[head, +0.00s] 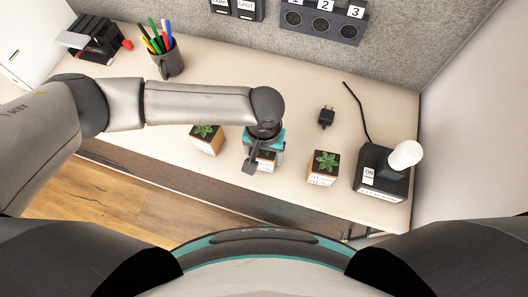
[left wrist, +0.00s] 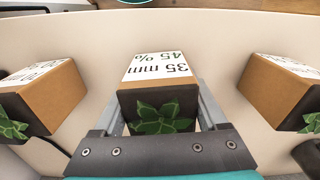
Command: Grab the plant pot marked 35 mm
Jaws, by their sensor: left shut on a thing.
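Three square plant pots with small green succulents stand in a row on the desk. The middle pot (left wrist: 158,75) has a white label reading 35 mm and 45 %, upside down in the left wrist view. My left gripper (left wrist: 160,112) is shut on this pot, with one finger along each side. In the head view my left gripper (head: 262,160) comes down over the middle pot and hides most of it. The left pot (head: 206,139) and the right pot (head: 323,167) stand apart from it; their labels are hard to read. My right gripper is not in view.
A black device with a white knob (head: 405,154) stands at the desk's right end, and a black plug (head: 327,117) lies behind the pots. A dark pen cup (head: 169,63) stands at the back left. The desk's front edge is close to the pots.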

